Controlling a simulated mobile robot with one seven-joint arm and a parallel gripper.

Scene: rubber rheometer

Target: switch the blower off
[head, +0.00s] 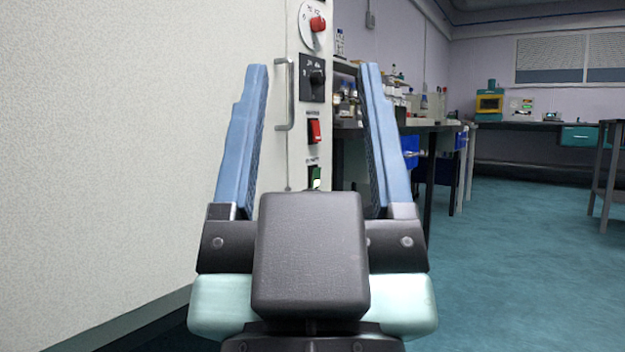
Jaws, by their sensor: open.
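A narrow control panel on the cabinet shows between my fingers in the head view. From top to bottom it carries a red knob (317,23) on a white dial, a black rotary knob (317,77) on a black plate, a red rocker switch (314,131) and a green switch (315,177). The small labels are too blurred to read, so I cannot tell which one is the blower's. The green switch's lower part is hidden behind my gripper's body. My gripper (313,67) is open and empty, its blue fingers on either side of the panel in the picture.
A pale cabinet wall (110,140) fills the left side. A vertical metal handle (290,94) stands out just left of the panel. Lab benches with bottles (345,90) are behind at the right.

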